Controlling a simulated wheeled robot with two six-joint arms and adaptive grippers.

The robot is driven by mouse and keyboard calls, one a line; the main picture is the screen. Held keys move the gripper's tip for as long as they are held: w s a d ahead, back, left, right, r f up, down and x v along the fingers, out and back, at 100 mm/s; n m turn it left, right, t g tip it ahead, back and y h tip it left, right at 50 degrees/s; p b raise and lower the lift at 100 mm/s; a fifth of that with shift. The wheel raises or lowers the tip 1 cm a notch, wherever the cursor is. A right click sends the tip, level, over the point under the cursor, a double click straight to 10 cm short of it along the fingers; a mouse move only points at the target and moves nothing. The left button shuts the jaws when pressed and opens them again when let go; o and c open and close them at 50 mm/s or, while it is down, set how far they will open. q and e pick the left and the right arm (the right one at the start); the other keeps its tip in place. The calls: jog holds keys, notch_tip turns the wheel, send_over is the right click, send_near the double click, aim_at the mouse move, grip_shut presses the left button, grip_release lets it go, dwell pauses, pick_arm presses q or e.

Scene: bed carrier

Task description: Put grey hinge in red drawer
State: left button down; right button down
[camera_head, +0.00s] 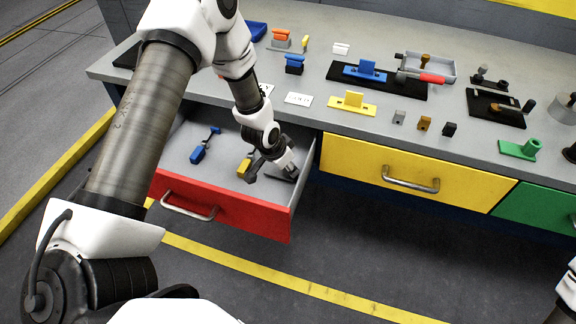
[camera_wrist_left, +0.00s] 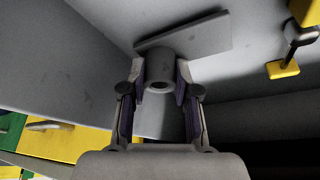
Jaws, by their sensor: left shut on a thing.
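The red drawer (camera_head: 225,211) stands open below the left end of the workbench in the head view. My left gripper (camera_head: 268,170) is inside the drawer near its right wall. In the left wrist view, my left gripper (camera_wrist_left: 160,82) is shut on the grey hinge, whose flat plate (camera_wrist_left: 200,38) and round barrel (camera_wrist_left: 158,74) show between and beyond the fingers. The gripper largely hides the hinge in the head view. I cannot tell whether the hinge touches the drawer floor. My right gripper is out of view.
A blue-handled tool (camera_head: 198,152) and a yellow-handled tool (camera_head: 244,167) lie in the drawer, the yellow one close to my gripper. The yellow drawer (camera_head: 350,165) and green drawer (camera_head: 535,207) are shut. Several fixtures and parts stand on the workbench (camera_head: 310,75).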

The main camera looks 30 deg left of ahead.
pick_arm(q)
jog(key=shift+f+b, duration=0.4)
jog(key=shift+f, duration=0.05)
jog(key=c, duration=0.8)
grip_release()
jog(key=shift+o, duration=0.2)
jog(key=shift+r, duration=0.15)
jog(key=v, duration=1.2)
